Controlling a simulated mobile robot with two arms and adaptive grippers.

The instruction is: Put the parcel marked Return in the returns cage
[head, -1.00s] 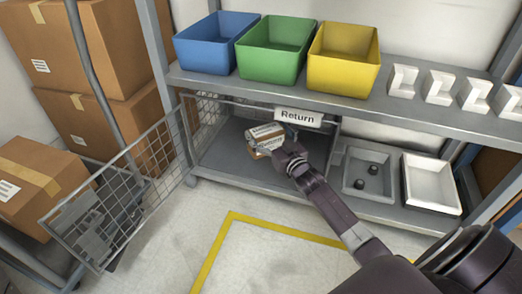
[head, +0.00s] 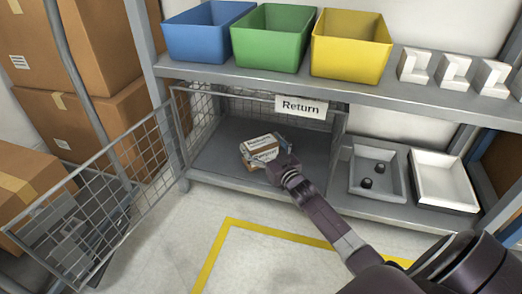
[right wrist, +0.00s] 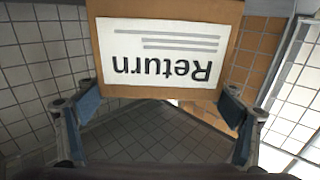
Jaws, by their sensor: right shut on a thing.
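The parcel marked Return (head: 258,145) is brown cardboard with white labels. It is inside the returns cage (head: 218,170), a wire-mesh bay on the lower shelf under a "Return" sign (head: 301,107). My right gripper (head: 283,150) reaches into the cage from the front right and is shut on the parcel. In the right wrist view the parcel (right wrist: 165,94) fills the top between the two fingers (right wrist: 160,106), its "Return" label upside down. Whether it touches the cage floor is unclear. The cage's mesh door (head: 110,190) stands open to the left. My left gripper is not in view.
Blue (head: 207,38), green (head: 268,45) and yellow (head: 350,50) bins stand on the shelf above. A grey tray with dark knobs (head: 358,190) and a white tray (head: 443,180) sit right of the cage. Large cartons (head: 95,45) are at left. The floor inside yellow tape (head: 280,233) is clear.

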